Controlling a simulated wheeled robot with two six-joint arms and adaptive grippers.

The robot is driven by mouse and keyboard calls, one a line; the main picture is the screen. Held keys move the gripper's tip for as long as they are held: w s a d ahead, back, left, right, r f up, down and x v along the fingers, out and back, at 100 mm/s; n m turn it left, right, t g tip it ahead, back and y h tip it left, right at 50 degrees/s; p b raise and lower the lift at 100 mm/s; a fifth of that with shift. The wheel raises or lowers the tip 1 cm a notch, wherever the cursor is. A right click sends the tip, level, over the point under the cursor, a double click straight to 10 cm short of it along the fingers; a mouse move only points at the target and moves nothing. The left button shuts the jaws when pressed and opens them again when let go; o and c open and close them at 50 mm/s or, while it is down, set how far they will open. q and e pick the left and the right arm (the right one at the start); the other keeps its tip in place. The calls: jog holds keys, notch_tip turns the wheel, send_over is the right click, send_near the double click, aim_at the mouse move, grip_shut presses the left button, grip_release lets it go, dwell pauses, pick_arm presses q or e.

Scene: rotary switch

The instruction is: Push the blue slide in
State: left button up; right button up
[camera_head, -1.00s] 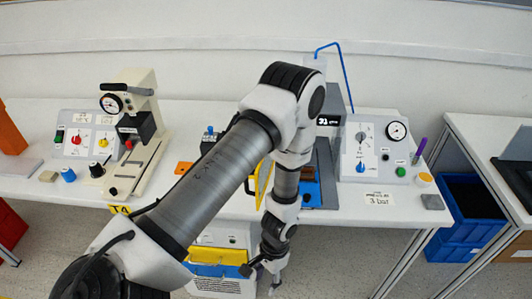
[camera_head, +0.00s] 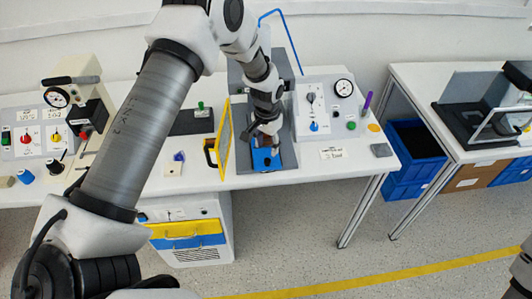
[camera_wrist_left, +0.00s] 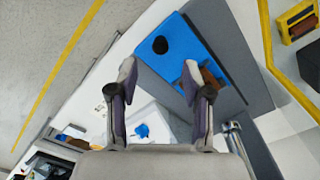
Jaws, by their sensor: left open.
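The blue slide (camera_head: 262,165) lies flat on the grey bed of a press-like station (camera_head: 283,72), near the table's front edge. In the left wrist view the blue slide (camera_wrist_left: 180,42) carries a round black knob (camera_wrist_left: 160,45) and a brown block (camera_wrist_left: 211,78). My left gripper (camera_head: 264,140) is over the slide in the head view and hides part of it. In the wrist view my left gripper (camera_wrist_left: 158,72) is open with nothing between its fingers. One fingertip overlaps the slide near the brown block; contact cannot be told.
A yellow-framed guard (camera_head: 225,138) stands open left of the slide. A control panel (camera_head: 325,105) with knobs and a gauge is on the right. A blue bent rod (camera_head: 284,30) rises behind. Blue crates (camera_head: 413,155) stand beyond the table's right end.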

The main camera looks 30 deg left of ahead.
aim_at(267, 160)
pick_arm(q)
jog(key=f, duration=0.2)
jog(key=f+p, duration=0.1)
jog(key=f, duration=0.3)
jog(key=shift+w+f, duration=0.25)
jog(key=shift+f, duration=0.2)
jog(key=shift+s, duration=0.15)
grip_shut()
